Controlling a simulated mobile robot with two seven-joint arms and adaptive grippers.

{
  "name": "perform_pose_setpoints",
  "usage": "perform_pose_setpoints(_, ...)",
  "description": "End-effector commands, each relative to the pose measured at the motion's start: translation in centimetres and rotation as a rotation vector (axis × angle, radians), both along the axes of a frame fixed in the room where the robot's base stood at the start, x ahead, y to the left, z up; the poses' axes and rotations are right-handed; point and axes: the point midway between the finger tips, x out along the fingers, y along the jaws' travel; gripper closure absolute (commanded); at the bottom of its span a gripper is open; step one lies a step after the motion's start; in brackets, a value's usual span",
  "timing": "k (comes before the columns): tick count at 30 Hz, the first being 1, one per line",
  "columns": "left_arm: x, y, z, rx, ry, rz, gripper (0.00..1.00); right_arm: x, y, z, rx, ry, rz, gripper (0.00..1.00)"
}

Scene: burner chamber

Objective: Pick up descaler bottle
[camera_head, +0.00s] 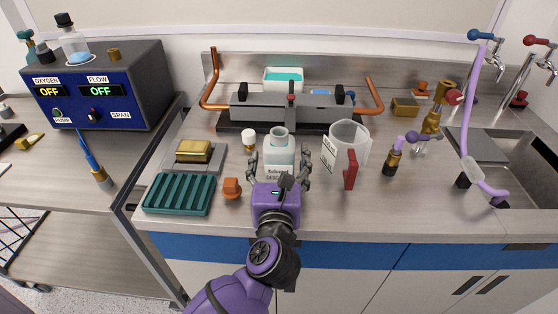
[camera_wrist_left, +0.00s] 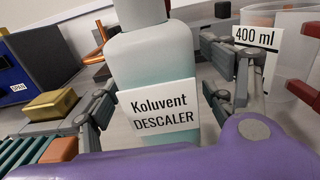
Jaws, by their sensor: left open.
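The descaler bottle (camera_head: 278,154) is pale teal with a white label and stands upright on the counter. In the left wrist view the bottle (camera_wrist_left: 158,72) fills the middle, and its label reads "Koluvent DESCALER". My left gripper (camera_head: 279,178) is at the bottle's near side, with one finger to the left and one to the right of it. In the left wrist view the open fingers of the gripper (camera_wrist_left: 165,100) flank the bottle; whether either touches it is hard to tell. The bottle's lower part is hidden by the gripper. My right gripper is not in view.
A clear beaker with a red handle (camera_head: 350,170) stands close on the right. On the left are an orange block (camera_head: 232,187), a green ribbed tray (camera_head: 179,194) and a gold block (camera_head: 193,151) on a scale. A small white-topped item (camera_head: 249,140) and the burner (camera_head: 290,108) are behind.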

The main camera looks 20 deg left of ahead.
Motion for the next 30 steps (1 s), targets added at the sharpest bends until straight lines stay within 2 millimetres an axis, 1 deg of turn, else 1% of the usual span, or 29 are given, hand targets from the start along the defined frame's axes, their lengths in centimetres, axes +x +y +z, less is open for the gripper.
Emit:
perform_pose_setpoints(3, -0.04, -0.01, -0.04, 0.000, 0.000, 0.000, 0.26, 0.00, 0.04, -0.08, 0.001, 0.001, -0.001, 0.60)
perform_pose_setpoints(17, -0.07, -0.03, -0.03, 0.000, 0.000, 0.000, 0.87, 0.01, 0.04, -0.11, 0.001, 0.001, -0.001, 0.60)
perform_pose_setpoints(18, -0.06, -0.04, 0.10, 0.001, -0.002, -0.001, 0.88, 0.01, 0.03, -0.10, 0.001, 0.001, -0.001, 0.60)
perform_pose_setpoints(30, -0.06, -0.05, 0.34, 0.000, -0.003, -0.001, 0.88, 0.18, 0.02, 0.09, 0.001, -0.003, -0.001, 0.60)
